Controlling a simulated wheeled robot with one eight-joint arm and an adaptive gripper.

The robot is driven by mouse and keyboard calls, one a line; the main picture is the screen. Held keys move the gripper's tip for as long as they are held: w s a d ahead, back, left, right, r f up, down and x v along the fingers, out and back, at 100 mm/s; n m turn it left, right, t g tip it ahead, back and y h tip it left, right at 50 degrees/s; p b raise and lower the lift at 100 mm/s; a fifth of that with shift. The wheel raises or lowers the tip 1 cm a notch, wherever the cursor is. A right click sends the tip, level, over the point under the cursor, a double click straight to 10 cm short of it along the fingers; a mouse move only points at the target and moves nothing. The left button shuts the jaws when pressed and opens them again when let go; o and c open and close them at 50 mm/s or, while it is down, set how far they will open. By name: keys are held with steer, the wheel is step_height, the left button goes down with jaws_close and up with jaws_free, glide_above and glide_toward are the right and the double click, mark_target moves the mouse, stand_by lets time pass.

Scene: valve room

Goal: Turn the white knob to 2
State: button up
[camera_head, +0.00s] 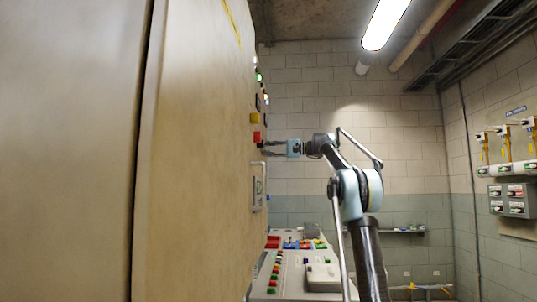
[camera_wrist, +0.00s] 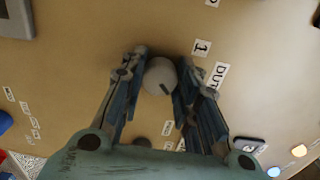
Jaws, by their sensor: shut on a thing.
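The white knob (camera_wrist: 160,77) is a round, pale cap with a dark pointer mark near its lower right edge in the wrist view. My gripper (camera_wrist: 163,62) has one finger on each side of the knob and is shut on it. Printed labels lie around the knob: a "1" (camera_wrist: 202,47) to its upper right, a "2" (camera_wrist: 211,2) at the top edge, and a partly hidden "DUT" label (camera_wrist: 219,75) to its right. In the head view my gripper (camera_head: 270,149) reaches left to the cabinet face; the knob cannot be made out there.
The tall beige cabinet (camera_head: 200,160) fills the left. Its face carries a red button (camera_head: 257,137), a yellow button (camera_head: 254,118) and a handle (camera_head: 258,187). A control desk (camera_head: 290,288) stands below. Open space lies right of my arm, before the right wall.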

steer(key=shift+f, duration=0.1)
steer(key=o, duration=1.1)
steer(key=shift+w, duration=0.1)
steer(key=d, duration=1.2)
steer(key=shift+s+f, duration=0.1)
steer(key=shift+s, duration=0.1)
